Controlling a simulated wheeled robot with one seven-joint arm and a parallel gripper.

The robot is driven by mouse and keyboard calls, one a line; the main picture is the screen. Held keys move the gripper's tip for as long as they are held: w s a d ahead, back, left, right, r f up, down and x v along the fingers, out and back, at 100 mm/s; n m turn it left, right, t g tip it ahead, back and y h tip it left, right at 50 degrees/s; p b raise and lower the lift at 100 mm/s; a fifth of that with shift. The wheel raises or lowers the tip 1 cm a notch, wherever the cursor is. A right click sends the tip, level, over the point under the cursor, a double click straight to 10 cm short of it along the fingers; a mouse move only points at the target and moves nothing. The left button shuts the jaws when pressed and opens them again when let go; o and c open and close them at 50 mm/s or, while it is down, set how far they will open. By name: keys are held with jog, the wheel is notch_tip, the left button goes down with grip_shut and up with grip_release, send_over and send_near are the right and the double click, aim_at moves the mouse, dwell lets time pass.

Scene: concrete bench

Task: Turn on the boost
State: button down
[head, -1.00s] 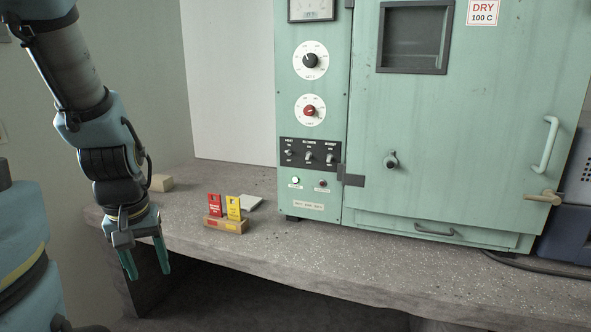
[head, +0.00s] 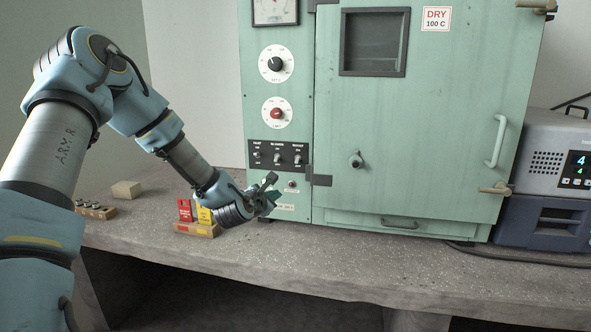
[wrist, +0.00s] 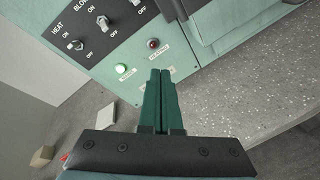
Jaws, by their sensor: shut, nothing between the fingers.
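The dark switch panel (head: 279,155) is on the left column of the green oven, with three toggle switches in a row. The rightmost, the boost switch (head: 298,159), is seen small in the head view, its lever seemingly pointing down. In the wrist view only its lower part (wrist: 136,3) shows at the top edge, with "OFF" beside it. The heat switch (wrist: 76,45) and blower switch (wrist: 103,22) are left of it. My gripper (head: 273,194) is shut and empty, in front of the column below the switches, apart from them. Its closed fingers (wrist: 160,75) point toward the column's lower part.
Two dials (head: 277,64) are above. Red and yellow tags (head: 186,210) stand in a wooden block left of my gripper. The bench front (head: 330,255) is clear.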

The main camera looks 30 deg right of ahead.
jog(key=shift+w+d+r+n+t+h, duration=0.2)
jog(key=shift+d+r+n+t, duration=0.5)
jog(key=shift+n, duration=0.75)
jog(key=shift+w+d+r+n+t+h, duration=0.2)
jog(key=shift+d+r+n+t, duration=0.5)
jog(key=shift+n, duration=0.8)
jog(key=shift+w+d+r+n+t+h, duration=0.15)
jog(key=shift+d+r+n+t, duration=0.25)
jog(key=shift+d+n, duration=0.8)
jog(key=shift+a+n, duration=0.15)
jog(key=shift+n, duration=0.1)
jog(key=p, duration=0.4)
send_near(298, 165)
jog(key=x, duration=0.4)
jog(key=shift+w+d+r, duration=0.1)
jog(key=shift+w+d, duration=0.6)
jog(key=shift+w, duration=0.1)
